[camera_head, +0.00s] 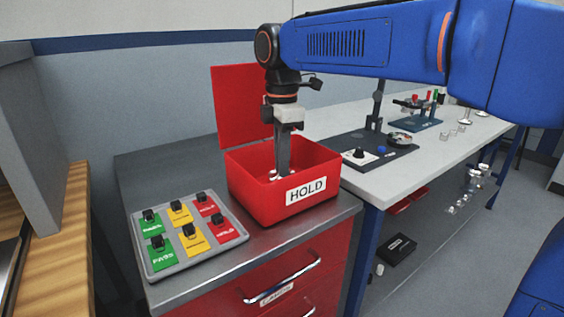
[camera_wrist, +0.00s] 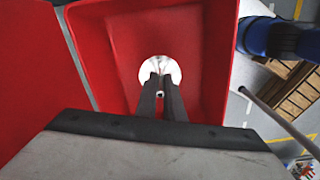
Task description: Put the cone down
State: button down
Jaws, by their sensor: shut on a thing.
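My gripper (camera_head: 283,168) points down into an open red box marked HOLD (camera_head: 305,208). In the wrist view its two fingers (camera_wrist: 160,88) are shut on the cone (camera_wrist: 160,63), a shiny, pale metal piece that looks round from above. The cone is inside the box walls, near the middle of the opening. In the head view only a small bright part of the cone (camera_head: 273,175) shows past the fingers and the front wall. I cannot tell whether the cone touches the box floor.
The box's raised red lid (camera_head: 240,105) stands behind my gripper. A grey tray with green, yellow and red tags (camera_head: 188,235) lies left of the box on the metal cabinet. A white bench (camera_head: 440,150) with fixtures and small metal parts extends to the right.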

jog(key=shift+f, duration=0.6)
jog(key=c, duration=1.9)
grip_release()
jog(key=shift+o, duration=0.2)
notch_tip(320, 180, up, 13)
jog(key=shift+r, duration=0.1)
